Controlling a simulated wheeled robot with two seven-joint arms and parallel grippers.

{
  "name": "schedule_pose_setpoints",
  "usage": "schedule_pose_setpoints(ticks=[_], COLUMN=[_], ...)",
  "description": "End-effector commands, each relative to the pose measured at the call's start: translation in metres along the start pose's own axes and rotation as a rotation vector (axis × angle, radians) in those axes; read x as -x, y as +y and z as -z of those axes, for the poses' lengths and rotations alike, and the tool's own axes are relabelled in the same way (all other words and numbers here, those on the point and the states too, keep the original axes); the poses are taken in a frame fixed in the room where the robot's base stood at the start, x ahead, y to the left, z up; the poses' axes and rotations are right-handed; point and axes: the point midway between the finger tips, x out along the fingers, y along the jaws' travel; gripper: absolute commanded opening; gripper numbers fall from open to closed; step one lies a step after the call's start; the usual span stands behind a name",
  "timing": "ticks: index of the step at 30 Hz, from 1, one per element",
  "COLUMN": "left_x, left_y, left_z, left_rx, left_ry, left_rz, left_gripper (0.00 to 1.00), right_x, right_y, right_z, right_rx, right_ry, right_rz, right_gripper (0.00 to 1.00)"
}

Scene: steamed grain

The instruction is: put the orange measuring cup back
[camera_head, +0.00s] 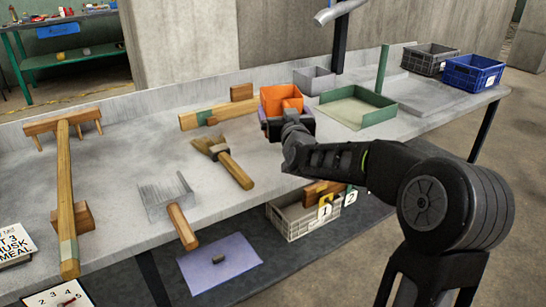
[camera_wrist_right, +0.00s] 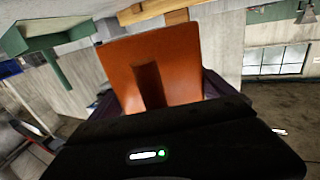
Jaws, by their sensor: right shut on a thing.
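The orange measuring cup (camera_head: 271,98) is a square, box-like cup at the back middle of the grey table in the head view. My right gripper (camera_head: 291,114) reaches it from the front and is shut on it. In the right wrist view the orange cup (camera_wrist_right: 120,62) fills the middle, just beyond the dark gripper body, which hides its lower part. My left gripper is not in view.
A green-walled tray (camera_head: 375,128) stands right of the cup, with a grey scoop or bin (camera_head: 314,82) behind. A wooden brush (camera_head: 235,168), a metal scoop (camera_head: 166,197) and a wooden rake (camera_head: 64,180) lie left. Blue (camera_head: 473,74) and grey crates (camera_head: 428,60) stand at the far right.

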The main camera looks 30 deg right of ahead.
Motion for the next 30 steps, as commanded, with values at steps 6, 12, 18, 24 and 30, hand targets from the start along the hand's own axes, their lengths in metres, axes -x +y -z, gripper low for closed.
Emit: schedule_pose_setpoints(ticks=[6, 12, 18, 24, 30], left_x=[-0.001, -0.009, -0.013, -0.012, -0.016], left_y=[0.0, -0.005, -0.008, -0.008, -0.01], left_z=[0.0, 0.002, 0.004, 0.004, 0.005], left_rx=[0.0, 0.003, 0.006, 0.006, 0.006], left_ry=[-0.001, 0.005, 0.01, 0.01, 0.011], left_rz=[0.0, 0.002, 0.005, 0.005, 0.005], left_gripper=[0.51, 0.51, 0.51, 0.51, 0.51], right_x=[0.0, 0.0, 0.0, 0.0, 0.0], right_y=[0.0, 0.0, 0.0, 0.0, 0.0], right_z=[-0.002, -0.032, -0.05, -0.049, -0.064], right_rx=[0.0, 0.0, 0.0, 0.0, -0.001], right_ry=[0.001, -0.002, 0.002, 0.002, -0.001], right_rz=[-0.001, 0.0, 0.0, 0.0, -0.001], right_gripper=[0.2, 0.2, 0.2, 0.2, 0.2])
